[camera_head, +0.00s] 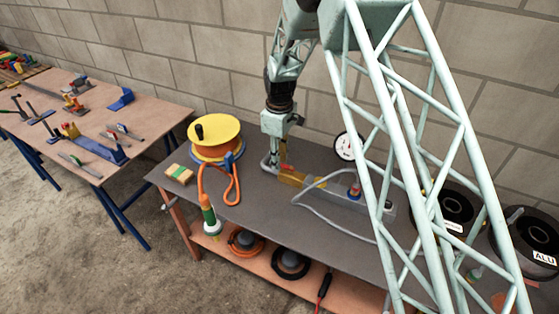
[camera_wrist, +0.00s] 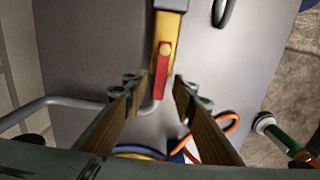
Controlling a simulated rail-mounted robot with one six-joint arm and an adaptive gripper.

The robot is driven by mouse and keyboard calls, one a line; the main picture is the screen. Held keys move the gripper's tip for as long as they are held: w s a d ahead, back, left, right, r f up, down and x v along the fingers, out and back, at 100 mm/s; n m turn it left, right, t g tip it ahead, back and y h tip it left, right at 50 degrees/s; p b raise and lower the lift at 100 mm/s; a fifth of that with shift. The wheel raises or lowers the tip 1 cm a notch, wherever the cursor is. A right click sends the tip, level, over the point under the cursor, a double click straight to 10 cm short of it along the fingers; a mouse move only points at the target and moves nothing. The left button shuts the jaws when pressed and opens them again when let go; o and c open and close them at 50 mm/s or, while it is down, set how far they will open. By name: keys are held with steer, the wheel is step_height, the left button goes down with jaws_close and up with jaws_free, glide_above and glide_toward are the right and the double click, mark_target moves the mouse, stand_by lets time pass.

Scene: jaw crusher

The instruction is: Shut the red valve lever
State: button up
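The red valve lever (camera_wrist: 162,75) is fixed by a round pivot on top of a yellow valve body (camera_wrist: 176,22) in the wrist view. The lever runs roughly along the body, its free end toward my gripper. My gripper (camera_wrist: 156,92) is open, with one finger on each side of the lever's free end and visible gaps to it. In the head view, my gripper (camera_head: 270,163) points down at the left end of the yellow valve body (camera_head: 293,179). Only a small part of the red lever (camera_head: 284,168) shows there. Contact cannot be made out.
The valve sits on a dark workbench (camera_head: 260,215) with a grey hose (camera_head: 323,218) beside it. A yellow-topped orange reel (camera_head: 216,133) and orange cable (camera_head: 236,188) are to the left. A round gauge (camera_head: 344,147) is behind, near my lattice arm.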

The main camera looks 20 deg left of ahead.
steer(key=shift+c, duration=0.2)
jaws_close()
